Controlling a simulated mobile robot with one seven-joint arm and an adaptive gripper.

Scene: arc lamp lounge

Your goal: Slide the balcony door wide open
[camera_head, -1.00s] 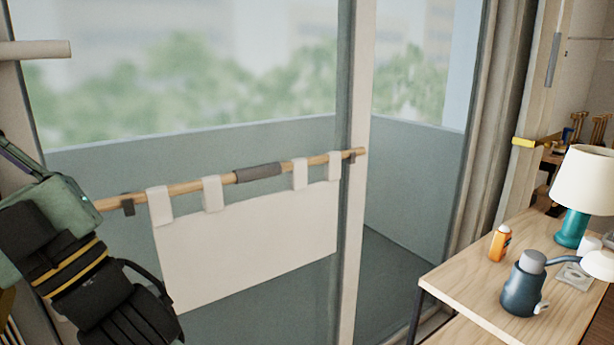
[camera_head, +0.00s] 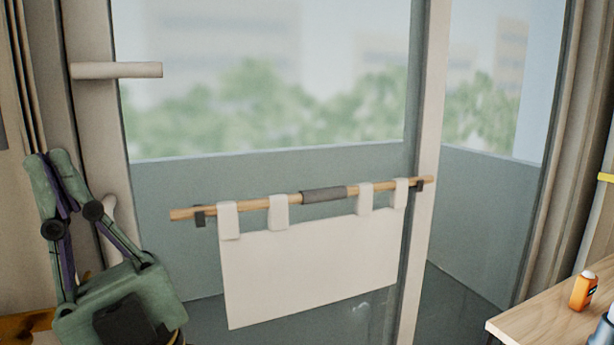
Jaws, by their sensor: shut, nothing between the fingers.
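The balcony door (camera_head: 95,130) is a large glass panel with a pale frame. Its left upright stands close against the wall side, and I see no clear gap there. A pale horizontal bar handle (camera_head: 117,70) sticks out from that upright. A wooden rod (camera_head: 250,204) with a grey sleeve (camera_head: 323,194) crosses the glass on dark brackets. A white cloth (camera_head: 310,265) hangs from it by loops. My green arm is at the lower left, left of the rod and below the handle. My gripper's fingers are out of the picture.
A wooden table (camera_head: 535,318) with an orange bottle (camera_head: 583,291) on it stands at the lower right. A second glass area (camera_head: 490,110) lies right of the pale middle upright (camera_head: 424,170). Balcony walls and blurred greenery show outside.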

